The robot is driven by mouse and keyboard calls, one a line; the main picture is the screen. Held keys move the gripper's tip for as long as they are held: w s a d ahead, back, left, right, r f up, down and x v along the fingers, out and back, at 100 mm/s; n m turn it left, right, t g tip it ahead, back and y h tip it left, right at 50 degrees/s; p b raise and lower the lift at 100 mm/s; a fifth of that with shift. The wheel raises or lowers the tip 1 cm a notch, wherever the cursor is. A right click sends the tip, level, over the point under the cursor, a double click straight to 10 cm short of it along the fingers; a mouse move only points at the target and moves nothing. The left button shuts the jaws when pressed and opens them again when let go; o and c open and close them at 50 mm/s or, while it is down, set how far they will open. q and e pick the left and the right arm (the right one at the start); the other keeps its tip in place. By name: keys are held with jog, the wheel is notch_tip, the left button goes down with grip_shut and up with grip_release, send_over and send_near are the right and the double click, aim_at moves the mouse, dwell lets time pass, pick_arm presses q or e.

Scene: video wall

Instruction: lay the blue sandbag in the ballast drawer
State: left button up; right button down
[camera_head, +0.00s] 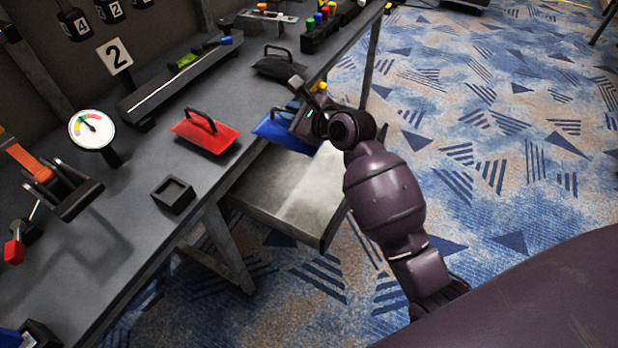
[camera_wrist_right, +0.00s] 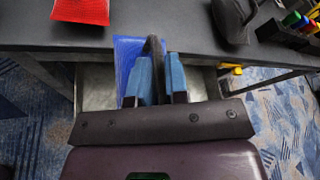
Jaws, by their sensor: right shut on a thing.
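The blue sandbag (camera_head: 271,133) is at the front edge of the bench, above the back part of the open ballast drawer (camera_head: 272,205). My right gripper (camera_head: 297,110) is shut on its dark handle. In the right wrist view the handle stands between the two blue-grey fingers (camera_wrist_right: 161,80), and the blue sandbag (camera_wrist_right: 126,58) shows behind them, partly hidden. The pale drawer floor (camera_wrist_right: 98,88) shows below and beside the bag there. I cannot tell whether the bag touches the bench edge or drawer. My left gripper is not in view.
A red sandbag (camera_head: 205,133) and a black sandbag (camera_head: 279,67) lie on the bench (camera_head: 125,215). A small square holder (camera_head: 173,194), a dial (camera_head: 92,129) and a clamp (camera_head: 55,185) stand to the left. The drawer's visible front part is empty.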

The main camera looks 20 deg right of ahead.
jog(key=shift+s, duration=0.4)
jog(key=shift+f, duration=0.2)
notch_tip(320, 180, down, 6)
jog(key=b, duration=0.3)
jog(key=shift+s+f, duration=0.1)
pick_arm(q)
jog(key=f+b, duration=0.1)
jog(key=b, duration=0.1)
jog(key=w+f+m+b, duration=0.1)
jog(key=b, duration=0.1)
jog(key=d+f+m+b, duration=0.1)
jog(key=b, duration=0.1)
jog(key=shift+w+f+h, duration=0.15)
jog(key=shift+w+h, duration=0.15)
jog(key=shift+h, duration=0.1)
pick_arm(e)
notch_tip(320, 180, down, 13)
